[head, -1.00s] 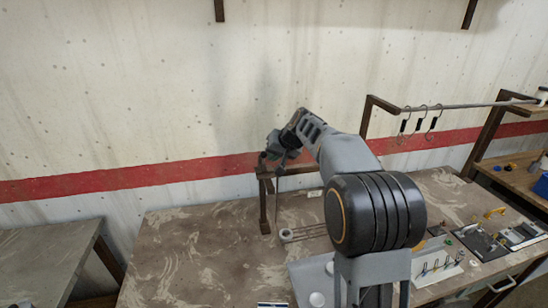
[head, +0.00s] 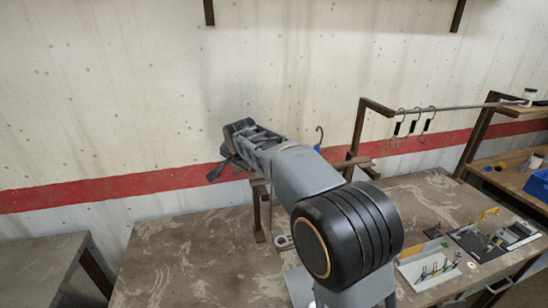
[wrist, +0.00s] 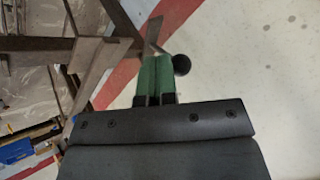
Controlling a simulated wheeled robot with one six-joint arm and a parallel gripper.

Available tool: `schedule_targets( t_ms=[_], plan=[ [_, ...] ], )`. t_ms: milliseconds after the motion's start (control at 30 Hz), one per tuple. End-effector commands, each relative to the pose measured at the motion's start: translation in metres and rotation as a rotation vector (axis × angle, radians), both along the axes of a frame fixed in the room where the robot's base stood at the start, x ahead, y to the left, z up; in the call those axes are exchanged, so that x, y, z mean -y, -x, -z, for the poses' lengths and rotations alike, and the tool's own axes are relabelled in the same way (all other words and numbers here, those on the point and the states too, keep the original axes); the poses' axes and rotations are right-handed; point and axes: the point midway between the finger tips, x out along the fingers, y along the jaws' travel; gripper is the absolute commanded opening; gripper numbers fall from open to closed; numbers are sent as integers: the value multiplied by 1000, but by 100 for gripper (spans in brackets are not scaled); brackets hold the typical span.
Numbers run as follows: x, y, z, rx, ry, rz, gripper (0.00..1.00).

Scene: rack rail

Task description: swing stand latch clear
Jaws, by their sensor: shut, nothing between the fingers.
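The brown stand (head: 259,222) is on the table, partly hidden behind my arm. Its frame (wrist: 92,55) also fills the left of the wrist view. In the wrist view a dark round knob (wrist: 181,64) on a thin rod, which looks like the latch's handle, is just right of my fingertips. My gripper (wrist: 154,62) is shut with its green fingers together and nothing held. The fingertips are close to the rod and knob; I cannot tell whether they touch. In the head view my gripper is at the stand's left end, its fingertips unclear.
A dark hook (head: 320,137) stands up near the stand's top bar. Farther right is a rail (head: 460,108) with several hanging hooks. A white tool tray (head: 430,267) is at the table's right. The table's left part is clear. The red-striped wall is behind the stand.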

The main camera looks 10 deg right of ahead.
Motion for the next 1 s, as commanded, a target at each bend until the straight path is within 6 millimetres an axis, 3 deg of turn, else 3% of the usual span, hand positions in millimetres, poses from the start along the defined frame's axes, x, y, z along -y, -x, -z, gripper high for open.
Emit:
schedule_targets(
  t_ms=[500, 1000],
  plan=[
    [-25, -27, 1, -2, -1, 159, 0],
    [-29, -37, -1, 7, -5, 262, 0]
  ],
)
